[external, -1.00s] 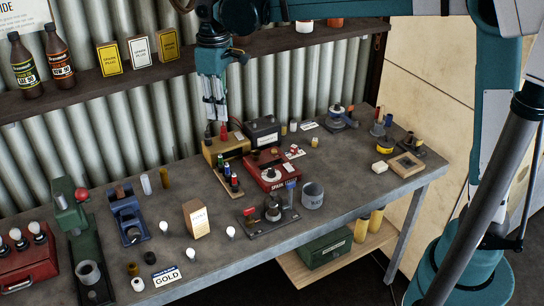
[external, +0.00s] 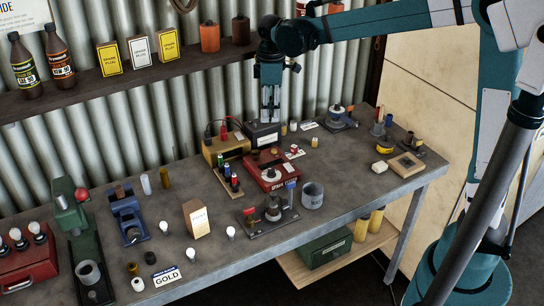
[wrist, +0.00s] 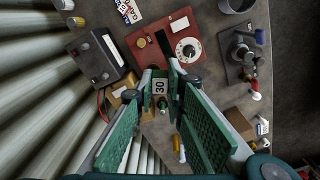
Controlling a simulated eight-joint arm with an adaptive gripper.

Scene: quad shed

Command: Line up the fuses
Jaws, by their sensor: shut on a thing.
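My gripper (external: 270,118) hangs pointing down in front of the corrugated wall, just over the black battery (external: 263,135). In the wrist view its fingers (wrist: 160,78) are shut on a small piece with a white "30" label (wrist: 160,87), which looks like a fuse. The fingers hide much of it. A dark green piece (wrist: 162,103) shows below the label; I cannot tell if it is held. Red, green and blue upright fuses (external: 227,171) stand in a narrow wooden rack (external: 238,193) left of the red tester (external: 270,174). The fingers partly cover the rack in the wrist view.
A dark plate with fittings (external: 268,216) and a grey cup (external: 312,196) lie in front of the tester. A shelf (external: 150,73) runs above. The table between rack and small carton (external: 196,218) is mostly clear.

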